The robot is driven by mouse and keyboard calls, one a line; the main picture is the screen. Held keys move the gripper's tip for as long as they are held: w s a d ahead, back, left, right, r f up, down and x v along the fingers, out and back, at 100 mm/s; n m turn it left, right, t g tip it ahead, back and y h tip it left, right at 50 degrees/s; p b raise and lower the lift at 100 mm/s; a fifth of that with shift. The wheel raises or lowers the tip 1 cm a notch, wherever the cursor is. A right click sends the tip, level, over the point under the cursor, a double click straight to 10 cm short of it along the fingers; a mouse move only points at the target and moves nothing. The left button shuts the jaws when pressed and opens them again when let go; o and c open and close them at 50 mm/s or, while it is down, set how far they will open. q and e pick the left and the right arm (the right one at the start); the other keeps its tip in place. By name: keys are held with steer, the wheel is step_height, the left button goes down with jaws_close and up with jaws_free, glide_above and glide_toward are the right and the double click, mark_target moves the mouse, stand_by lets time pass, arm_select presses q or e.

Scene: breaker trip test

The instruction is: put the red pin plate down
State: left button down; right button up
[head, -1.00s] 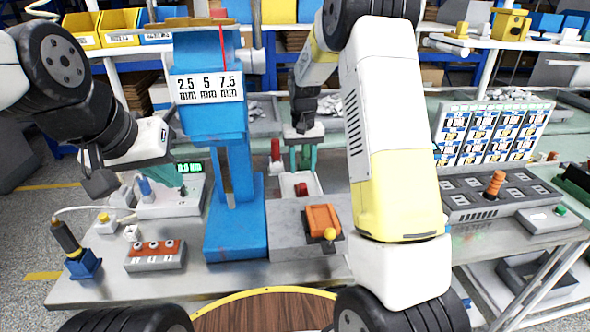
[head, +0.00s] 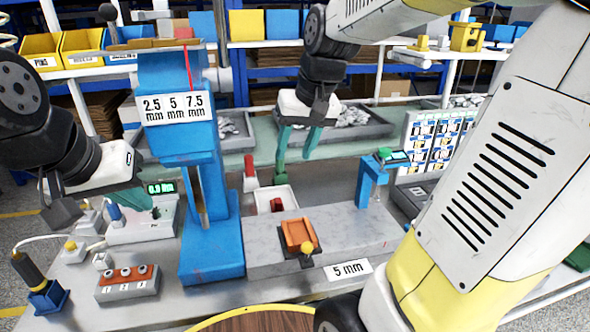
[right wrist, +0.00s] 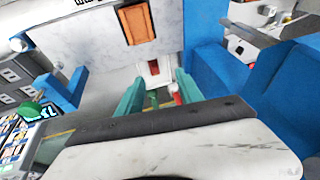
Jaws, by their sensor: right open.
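A small red plate (head: 277,204) lies in a white tray (head: 262,196) behind the grey block; I take it as the red pin plate, though its pins are too small to tell. It also shows in the right wrist view (right wrist: 154,67). My right gripper (head: 294,164) has its teal fingers apart and nothing between them, above and behind the tray; it shows too in the right wrist view (right wrist: 157,94). My left gripper (head: 148,203) is at the left, by the device with the green display (head: 160,188). Its fingertips overlap in view.
A blue press (head: 212,235) stands left of the grey block (head: 350,228), which carries an orange plate (head: 298,234) with a yellow knob. A blue bracket (head: 368,178) stands at the right. A red-topped piece (head: 249,170) stands behind the tray. A "5 mm" label (head: 347,269) is in front.

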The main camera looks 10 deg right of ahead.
steer(key=s+t, duration=0.2)
steer(key=s, duration=0.9)
steer(key=shift+s+a, duration=0.15)
steer(key=shift+s, duration=0.2)
stand_by(0.4)
